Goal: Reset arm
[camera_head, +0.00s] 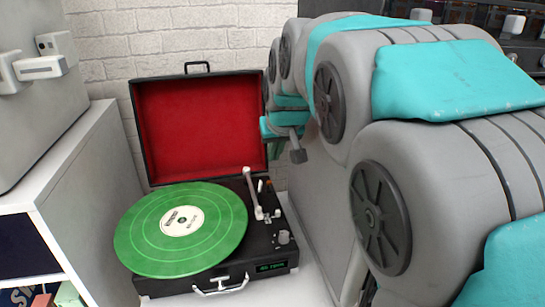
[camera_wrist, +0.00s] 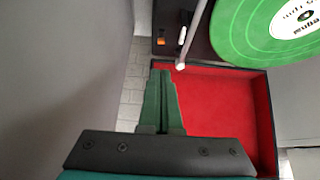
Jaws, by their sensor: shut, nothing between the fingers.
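My gripper (camera_wrist: 161,72) is shut and empty. In the wrist view its green fingers lie together in front of the red lining of an open record player lid (camera_wrist: 222,105). In the head view my grey and teal arm fills the right side and hides most of my gripper, which is near the lid's right edge. The black record player (camera_head: 262,262) stands open with a green record (camera_head: 180,245) on it. Its white tonearm (camera_head: 252,190) is to the right of the record, and also shows in the wrist view (camera_wrist: 188,42).
A white shelf unit (camera_head: 85,175) stands close on the left, with a grey box-like device (camera_head: 35,100) on top. A white brick wall (camera_head: 170,35) is behind the lid. Dark equipment with knobs (camera_head: 500,20) is at the upper right. Room around the player is narrow.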

